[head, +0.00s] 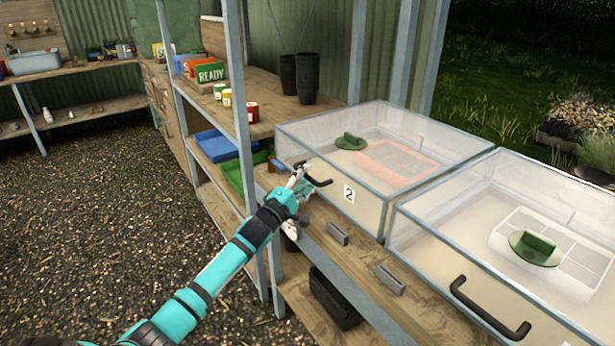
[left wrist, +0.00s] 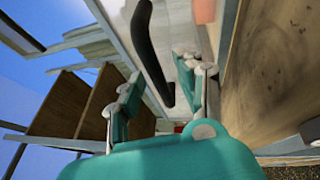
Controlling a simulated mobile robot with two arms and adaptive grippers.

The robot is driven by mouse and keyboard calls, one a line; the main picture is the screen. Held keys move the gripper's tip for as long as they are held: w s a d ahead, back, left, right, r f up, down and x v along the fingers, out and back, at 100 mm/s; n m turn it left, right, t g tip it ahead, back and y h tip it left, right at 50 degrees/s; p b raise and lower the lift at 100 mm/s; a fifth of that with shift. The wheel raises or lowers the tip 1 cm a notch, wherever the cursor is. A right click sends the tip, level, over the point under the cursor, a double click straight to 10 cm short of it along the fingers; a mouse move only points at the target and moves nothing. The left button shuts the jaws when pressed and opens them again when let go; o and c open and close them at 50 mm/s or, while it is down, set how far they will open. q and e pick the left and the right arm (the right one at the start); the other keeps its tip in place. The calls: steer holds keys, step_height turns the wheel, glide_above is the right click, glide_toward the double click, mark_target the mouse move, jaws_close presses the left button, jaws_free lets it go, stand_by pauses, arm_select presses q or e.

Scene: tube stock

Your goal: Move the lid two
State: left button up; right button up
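Lid two is a clear cover with a grey frame (head: 330,152) over the box marked "2" (head: 349,194), and it looks closed. Its black handle (head: 318,181) sticks out at the front left and shows in the left wrist view (left wrist: 150,50). My left gripper (head: 304,176) is at this handle. In the left wrist view its fingers (left wrist: 158,88) are spread apart, with the handle just ahead of and between them. I cannot tell whether they touch it. My right gripper is out of view.
A second clear-lidded box with a black handle (head: 488,308) stands to the right, with a green object (head: 534,248) inside. Grey brackets (head: 337,233) sit on the wooden ledge in front. A metal shelf post (head: 240,100) rises close left of my gripper. Gravel floor is open at left.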

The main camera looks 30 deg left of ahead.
arm_select(q)
steer(key=shift+w+r, duration=0.1)
steer(key=shift+w, duration=0.45)
jaws_close()
